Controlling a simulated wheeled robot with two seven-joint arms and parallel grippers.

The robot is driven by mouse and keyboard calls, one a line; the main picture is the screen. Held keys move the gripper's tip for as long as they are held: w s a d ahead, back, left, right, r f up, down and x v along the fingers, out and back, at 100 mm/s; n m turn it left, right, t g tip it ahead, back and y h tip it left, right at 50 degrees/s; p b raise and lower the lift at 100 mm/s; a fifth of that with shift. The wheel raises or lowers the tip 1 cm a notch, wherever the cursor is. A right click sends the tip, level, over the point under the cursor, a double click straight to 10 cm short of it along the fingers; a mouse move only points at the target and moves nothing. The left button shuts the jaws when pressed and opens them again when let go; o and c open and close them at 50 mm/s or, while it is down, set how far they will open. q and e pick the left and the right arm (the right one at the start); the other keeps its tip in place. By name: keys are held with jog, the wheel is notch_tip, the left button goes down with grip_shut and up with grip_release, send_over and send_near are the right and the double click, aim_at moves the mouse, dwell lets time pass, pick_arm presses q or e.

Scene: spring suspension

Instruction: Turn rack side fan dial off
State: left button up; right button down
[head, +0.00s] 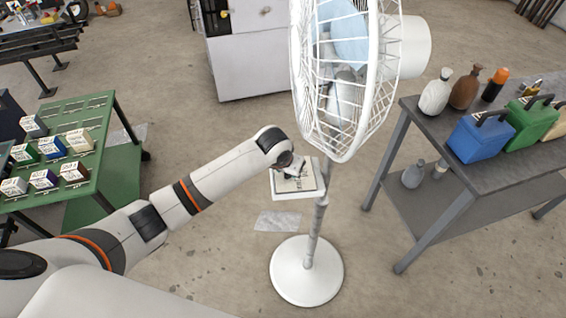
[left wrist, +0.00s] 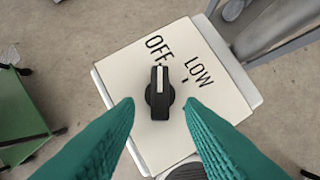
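A white pedestal fan (head: 307,270) stands in the middle of the head view, between two tables. Its flat control panel (head: 310,186) sits on the pole below the cage. In the left wrist view the panel (left wrist: 125,78) carries a black dial (left wrist: 159,95) with a white pointer line. The line points up toward the OFF mark; LOW is to the right of it. My left gripper (left wrist: 158,104) is open. Its teal fingers lie left and right of the dial, with a visible gap on each side. In the head view my wrist partly hides the panel. My right gripper is not in view.
A grey table (head: 418,108) at right holds bottles and toolboxes, including a blue toolbox (head: 481,139). A green table (head: 88,160) with small boxes stands at left. A grey cabinet (head: 240,75) is behind the fan. Floor around the fan base is mostly clear.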

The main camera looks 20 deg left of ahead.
pick_arm(q)
jog(key=b+v, duration=0.1)
jog(key=v, duration=0.9)
jog(key=shift+s+r+b, duration=0.2)
jog(key=shift+r+b, duration=0.1)
jog(key=s+d+f+m+h, duration=0.1)
jog(key=s+f, duration=0.3)
jog(key=s, duration=0.2)
jog(key=s+d+f+h, duration=0.1)
jog(key=s+f, duration=0.3)
jog(key=s, duration=0.3)
jog(key=s+a+f+g+y, duration=0.1)
jog(key=s+a, duration=0.2)
jog(key=s, duration=0.4)
jog(key=s+a+f+y, duration=0.1)
jog(key=s+a, duration=0.2)
jog(key=s, duration=0.5)
notch_tip(320, 180, down, 28)
jog(key=g+b, duration=0.1)
jog(key=b, duration=0.1)
jog(key=s+a+f+g+b, duration=0.1)
jog(key=s+a+f, duration=0.1)
jog(key=s+f, duration=1.5)
jog(key=shift+a+f+b, duration=0.35)
jog(key=shift+a+f, duration=0.05)
